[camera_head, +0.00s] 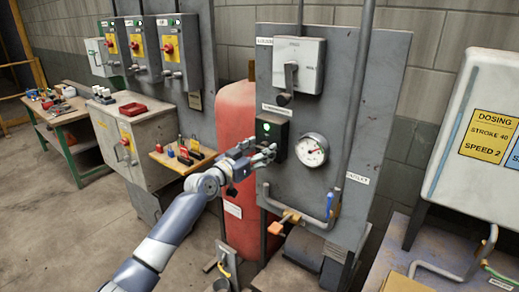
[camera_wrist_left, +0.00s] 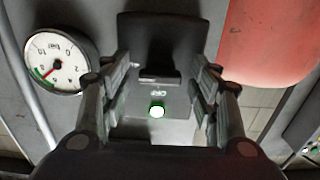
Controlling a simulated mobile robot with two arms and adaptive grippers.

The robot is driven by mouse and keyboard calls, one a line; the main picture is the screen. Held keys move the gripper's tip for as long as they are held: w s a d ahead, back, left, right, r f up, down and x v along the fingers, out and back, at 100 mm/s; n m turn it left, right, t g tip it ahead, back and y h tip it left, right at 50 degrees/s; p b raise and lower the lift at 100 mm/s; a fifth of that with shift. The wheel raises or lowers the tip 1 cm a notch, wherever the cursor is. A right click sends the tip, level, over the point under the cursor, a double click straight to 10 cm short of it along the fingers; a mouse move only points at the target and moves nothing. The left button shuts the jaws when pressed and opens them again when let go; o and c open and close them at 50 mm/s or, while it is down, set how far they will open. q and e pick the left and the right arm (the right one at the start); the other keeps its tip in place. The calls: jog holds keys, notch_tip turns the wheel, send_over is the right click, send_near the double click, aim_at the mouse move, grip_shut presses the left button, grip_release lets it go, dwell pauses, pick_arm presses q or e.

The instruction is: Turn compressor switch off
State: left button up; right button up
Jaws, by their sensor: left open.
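The compressor switch (camera_head: 270,130) is a dark box with a lit green lamp on the grey panel (camera_head: 340,95), left of the round gauge. My left gripper (camera_head: 268,154) is open and empty, with its fingers at the lower part of this box. In the left wrist view, which is upside down, the switch box (camera_wrist_left: 145,103) shows between the two spread fingers, with its green lamp lit and a dark protruding part beside it. Whether the fingers touch the box cannot be told. My right gripper is not in view.
A pressure gauge (camera_head: 311,150) sits close to the right of the switch. A lever box (camera_head: 297,65) is above it. A red tank (camera_head: 236,110) stands at left behind the panel. A pipe with an orange-handled valve (camera_head: 276,228) runs below.

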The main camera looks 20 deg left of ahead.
pick_arm(q)
jog(key=c, duration=1.1)
jog(key=shift+o, duration=0.2)
jog(key=shift+n, duration=1.3)
jog(key=n, duration=0.3)
jog(key=shift+n, duration=0.3)
jog(key=n+p, duration=0.1)
jog(key=n, duration=0.4)
jog(key=n+p, duration=0.2)
jog(key=n, duration=0.4)
jog(key=shift+a+f+n, duration=0.1)
jog(key=shift+n, duration=0.2)
